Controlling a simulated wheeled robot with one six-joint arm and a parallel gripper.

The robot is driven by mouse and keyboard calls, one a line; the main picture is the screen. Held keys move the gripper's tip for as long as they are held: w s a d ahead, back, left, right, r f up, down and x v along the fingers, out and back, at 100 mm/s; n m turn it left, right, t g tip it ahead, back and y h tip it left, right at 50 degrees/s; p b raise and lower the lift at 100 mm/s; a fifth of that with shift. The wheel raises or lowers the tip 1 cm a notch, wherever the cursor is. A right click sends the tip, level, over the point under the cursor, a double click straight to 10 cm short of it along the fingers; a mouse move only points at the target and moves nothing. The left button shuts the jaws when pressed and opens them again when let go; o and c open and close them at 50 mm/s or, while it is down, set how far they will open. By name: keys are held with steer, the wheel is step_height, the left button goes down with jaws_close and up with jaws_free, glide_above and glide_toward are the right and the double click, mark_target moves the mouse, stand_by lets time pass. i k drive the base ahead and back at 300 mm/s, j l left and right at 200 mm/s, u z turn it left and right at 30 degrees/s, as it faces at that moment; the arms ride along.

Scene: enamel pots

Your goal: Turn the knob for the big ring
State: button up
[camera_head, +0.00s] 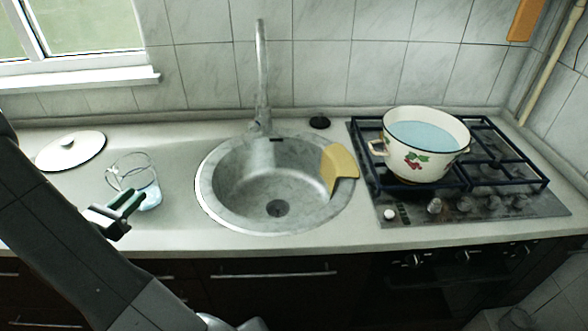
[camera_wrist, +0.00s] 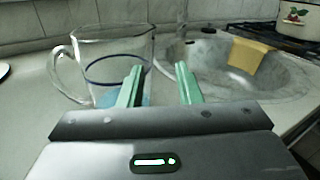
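The gas hob (camera_head: 400,217) is at the right of the counter in the head view. Several knobs sit along its front edge, among them a pale knob (camera_head: 390,214) at the left end and a grey knob (camera_head: 434,206) beside it. I cannot tell which knob serves the big ring. A cream enamel pot (camera_head: 413,165) with a fruit pattern and bluish water stands on the left part of the grate. My gripper (camera_head: 124,203) is far left of the hob, beside the glass jug. In the wrist view its green fingers (camera_wrist: 160,84) are apart with nothing between them.
The glass jug (camera_head: 132,165) with some water is close to my gripper. A white lid (camera_head: 70,149) lies at the far left. The sink (camera_head: 210,190) with its tall tap (camera_head: 261,80) and a yellow board (camera_head: 345,160) on its rim lies between my gripper and the hob. Oven knobs (camera_head: 463,257) are below the counter.

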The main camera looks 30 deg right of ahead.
mark_target(465, 207)
steer(key=z, duration=1)
steer(key=i+j+z, duration=0.1)
steer(key=z, duration=0.9)
steer(key=j+z, duration=0.1)
steer(key=z, duration=0.9)
steer(key=i+l+z, duration=0.2)
steer(key=i, duration=0.2)
steer(key=i+l+z, duration=0.2)
steer(key=i, duration=0.25)
